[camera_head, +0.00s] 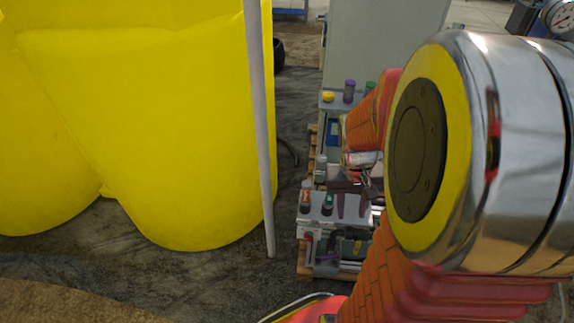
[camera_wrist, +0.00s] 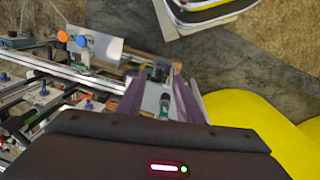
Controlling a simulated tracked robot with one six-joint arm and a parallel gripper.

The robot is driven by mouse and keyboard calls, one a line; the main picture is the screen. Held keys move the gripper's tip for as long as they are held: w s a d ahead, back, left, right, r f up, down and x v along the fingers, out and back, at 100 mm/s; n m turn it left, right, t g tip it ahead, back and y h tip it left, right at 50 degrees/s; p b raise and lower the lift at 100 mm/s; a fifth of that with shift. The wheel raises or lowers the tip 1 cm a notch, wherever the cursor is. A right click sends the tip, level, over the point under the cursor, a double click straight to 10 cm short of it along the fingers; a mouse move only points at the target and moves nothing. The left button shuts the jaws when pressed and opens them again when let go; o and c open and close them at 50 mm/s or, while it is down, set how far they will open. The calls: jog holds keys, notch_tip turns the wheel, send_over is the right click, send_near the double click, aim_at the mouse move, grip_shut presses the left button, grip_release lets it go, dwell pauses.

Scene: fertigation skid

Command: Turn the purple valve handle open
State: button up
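My gripper (camera_head: 351,212) points down over the skid in the head view. Its two mauve fingers stand apart, and it also shows open in the wrist view (camera_wrist: 162,90). A small green-and-white item (camera_wrist: 165,106) shows between the fingers there; I see no contact. A small purple piece (camera_head: 326,258) lies low on the skid in the head view, below and left of the fingertips. It may be the purple valve handle, but it is too small to tell its shape or angle. I cannot make out the handle in the wrist view.
The skid's shelf (camera_head: 312,226) carries several small bottles. A purple-topped item (camera_head: 349,91) stands on the upper shelf. Yellow tanks (camera_head: 150,120) and a grey pole (camera_head: 260,130) stand left. Orange and blue knobs (camera_wrist: 82,41) and rails (camera_wrist: 45,65) lie left in the wrist view.

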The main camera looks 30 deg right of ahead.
jog(key=s+d+f+m+g, duration=0.1)
jog(key=s+d+f, duration=0.2)
jog(key=d+f, duration=0.55)
jog(key=s+d+f+m+g, duration=0.1)
jog(key=s+d+f, duration=0.3)
jog(key=d+f, duration=0.45)
jog(key=s+d+f+m+t+y, duration=0.1)
jog(key=s+f, duration=0.3)
jog(key=f, duration=0.7)
jog(key=s+d+f+t, duration=0.1)
jog(key=s+f, duration=0.2)
jog(key=f, duration=0.8)
jog(key=a+f+m+t+y, duration=0.1)
jog(key=a+f+t, duration=0.2)
jog(key=f, duration=0.5)
jog(key=a+f+m+t, duration=0.15)
jog(key=a+f, duration=0.25)
jog(key=f, duration=0.4)
jog(key=w+a+r+t, duration=0.1)
jog(key=w+r+t, duration=0.2)
jog(key=w+t, duration=0.1)
jog(key=w+a+r+m+t, duration=0.1)
jog(key=w+a+r+t, duration=0.1)
jog(key=w+t, duration=0.3)
jog(key=shift+w+a+r+y, duration=0.2)
jog(key=shift+w+r+y, duration=0.2)
jog(key=shift+w+r, duration=0.6)
